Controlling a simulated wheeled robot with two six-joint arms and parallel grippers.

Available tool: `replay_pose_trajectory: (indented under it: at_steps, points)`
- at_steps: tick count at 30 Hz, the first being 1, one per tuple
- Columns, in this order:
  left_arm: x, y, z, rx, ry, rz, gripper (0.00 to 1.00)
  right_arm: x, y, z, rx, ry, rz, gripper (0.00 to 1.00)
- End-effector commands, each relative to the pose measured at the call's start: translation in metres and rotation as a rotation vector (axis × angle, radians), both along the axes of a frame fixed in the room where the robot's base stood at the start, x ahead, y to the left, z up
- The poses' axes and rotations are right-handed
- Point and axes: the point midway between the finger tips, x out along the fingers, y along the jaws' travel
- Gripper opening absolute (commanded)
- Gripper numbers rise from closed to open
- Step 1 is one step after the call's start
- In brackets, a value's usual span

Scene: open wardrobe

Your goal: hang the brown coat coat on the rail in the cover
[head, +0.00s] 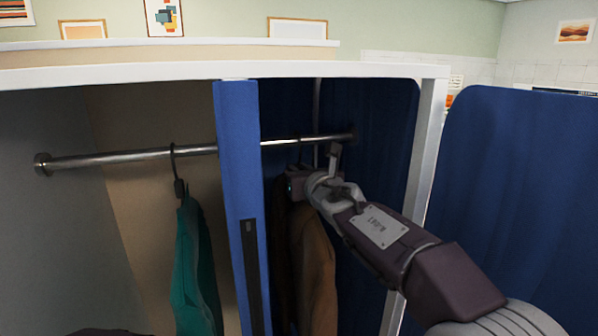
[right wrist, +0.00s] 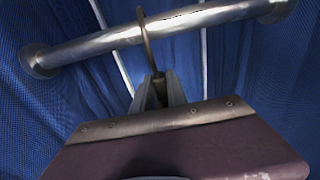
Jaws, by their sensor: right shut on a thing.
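The brown coat (head: 315,260) hangs below my right gripper (head: 297,180), inside the blue cover (head: 368,170). In the right wrist view my right gripper (right wrist: 158,92) is shut on the hanger's hook (right wrist: 148,42). The hook rises across the front of the metal rail (right wrist: 190,25), its curved top at about the rail's upper edge. I cannot tell whether it bears on the rail. The rail (head: 110,158) also runs across the wardrobe in the head view. My forearm hides part of the coat's surroundings. My left gripper is not in view.
A teal garment (head: 193,265) hangs on the rail left of the blue strip (head: 238,190) with a dark zip. The white wardrobe post (head: 428,150) stands close to my right arm. A blue panel (head: 520,190) is at the right. The rail's left part is bare.

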Motion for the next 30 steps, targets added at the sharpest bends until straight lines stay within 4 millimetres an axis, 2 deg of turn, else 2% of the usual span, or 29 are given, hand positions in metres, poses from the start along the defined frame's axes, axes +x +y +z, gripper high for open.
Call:
replay_pose_trajectory:
  at_steps: [22, 23, 24, 25, 30]
  points:
    - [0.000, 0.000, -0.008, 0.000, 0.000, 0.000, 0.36, 0.000, 0.000, -0.008, 0.000, 0.000, 0.000, 0.00]
    - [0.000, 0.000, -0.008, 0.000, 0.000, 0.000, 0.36, 0.000, 0.000, -0.008, 0.000, 0.001, 0.000, 0.26]
    - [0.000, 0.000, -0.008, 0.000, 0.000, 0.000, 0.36, 0.000, 0.000, -0.008, 0.000, 0.001, 0.001, 0.37]
    - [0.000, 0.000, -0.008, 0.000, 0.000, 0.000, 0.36, 0.000, 0.000, -0.009, 0.000, 0.001, 0.001, 0.43]
    - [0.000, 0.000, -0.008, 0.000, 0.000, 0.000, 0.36, 0.000, 0.000, -0.008, 0.000, 0.001, 0.000, 0.43]
